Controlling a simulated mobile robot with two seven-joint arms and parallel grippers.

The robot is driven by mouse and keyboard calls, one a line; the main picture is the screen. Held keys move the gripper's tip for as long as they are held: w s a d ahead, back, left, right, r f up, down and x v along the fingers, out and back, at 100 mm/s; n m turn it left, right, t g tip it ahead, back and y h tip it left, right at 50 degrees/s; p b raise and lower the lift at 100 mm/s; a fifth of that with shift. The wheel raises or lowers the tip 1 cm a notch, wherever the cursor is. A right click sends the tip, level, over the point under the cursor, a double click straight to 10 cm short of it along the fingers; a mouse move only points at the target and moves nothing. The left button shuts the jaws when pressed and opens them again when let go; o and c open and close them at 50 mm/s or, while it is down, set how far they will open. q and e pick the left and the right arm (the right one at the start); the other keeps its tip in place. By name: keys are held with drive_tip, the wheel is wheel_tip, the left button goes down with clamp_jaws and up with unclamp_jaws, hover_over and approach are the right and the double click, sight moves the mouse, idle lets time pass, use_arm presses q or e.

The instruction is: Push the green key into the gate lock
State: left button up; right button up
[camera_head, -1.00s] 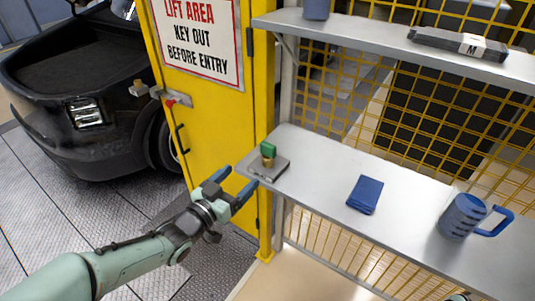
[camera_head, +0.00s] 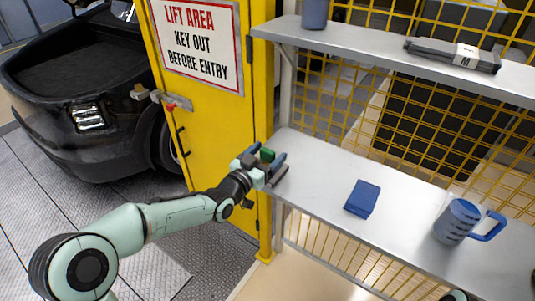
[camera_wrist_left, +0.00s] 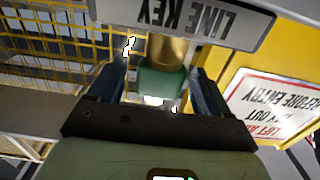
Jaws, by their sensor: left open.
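The green key (camera_head: 267,154) stands upright in its grey holder (camera_head: 280,178) at the left end of the middle shelf. My left gripper (camera_head: 266,160) is open, with one finger on each side of the key. In the left wrist view the green key head (camera_wrist_left: 160,82) sits between the spread fingers, with gaps on both sides. Its brass part (camera_wrist_left: 168,49) meets the holder plate marked "LINE KEY" (camera_wrist_left: 185,18). The gate lock (camera_head: 172,103), with a red part, is on the yellow gate (camera_head: 205,125).
A blue folded cloth (camera_head: 362,198) and a blue jug (camera_head: 458,221) are on the middle shelf (camera_head: 318,172). The upper shelf (camera_head: 360,50) hangs above with a dark box (camera_head: 453,54) and a blue container (camera_head: 314,13). A black car (camera_head: 75,80) stands behind the gate.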

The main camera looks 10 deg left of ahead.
use_arm(q)
drive_tip(key=shift+w, duration=0.2)
drive_tip(key=shift+s, duration=0.1)
drive_tip(key=c, duration=1.1)
drive_tip(key=shift+o, duration=0.2)
drive_tip(key=shift+r, duration=0.1)
